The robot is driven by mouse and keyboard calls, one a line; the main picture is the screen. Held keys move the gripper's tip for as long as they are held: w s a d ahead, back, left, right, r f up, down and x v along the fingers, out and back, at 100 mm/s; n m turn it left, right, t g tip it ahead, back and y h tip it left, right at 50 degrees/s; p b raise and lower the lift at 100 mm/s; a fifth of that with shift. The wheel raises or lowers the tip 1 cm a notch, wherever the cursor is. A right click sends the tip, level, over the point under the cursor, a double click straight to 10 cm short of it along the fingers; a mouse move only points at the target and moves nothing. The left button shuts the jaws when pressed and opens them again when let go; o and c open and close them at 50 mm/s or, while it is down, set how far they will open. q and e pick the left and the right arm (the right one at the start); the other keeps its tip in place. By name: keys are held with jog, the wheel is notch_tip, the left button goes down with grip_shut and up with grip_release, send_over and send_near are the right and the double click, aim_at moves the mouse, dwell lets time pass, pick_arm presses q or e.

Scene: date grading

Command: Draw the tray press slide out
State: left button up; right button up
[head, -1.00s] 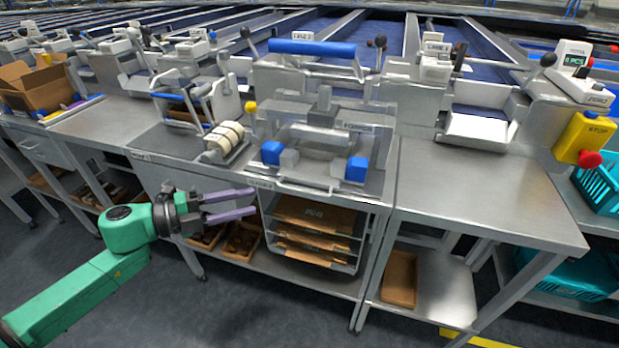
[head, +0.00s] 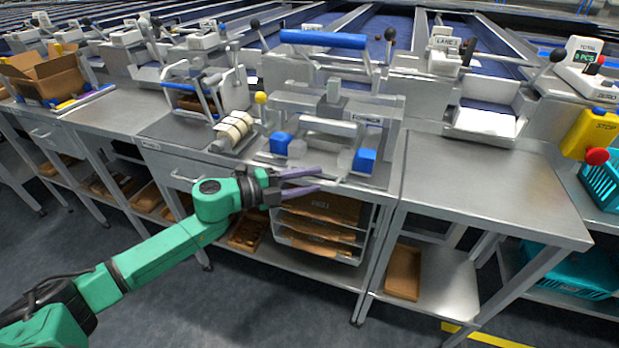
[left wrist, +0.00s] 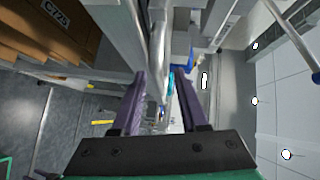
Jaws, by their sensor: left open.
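The tray press (head: 345,112), labelled FORMER, stands on the middle bench with a long blue-gripped lever (head: 325,40) above it. Its flat metal slide (head: 378,183) lies at the bench's front edge, with two blue blocks (head: 364,160) on top. My left gripper (head: 322,180) is at the slide's front, where the front handle was visible earlier; its purple fingers now largely hide that handle. The fingers are apart. In the left wrist view my left gripper (left wrist: 162,76) shows grey metal between and beyond its fingertips; I cannot tell whether they touch it. My right gripper is out of view.
A rack of brown cartons (head: 318,228) sits directly below the slide. A roller unit (head: 233,130) stands left of the press. The right bench top (head: 480,180) is mostly clear. A yellow stop box (head: 587,132) is at far right. The floor in front is open.

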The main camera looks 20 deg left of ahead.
pick_arm(q)
grip_shut()
dwell(1.5)
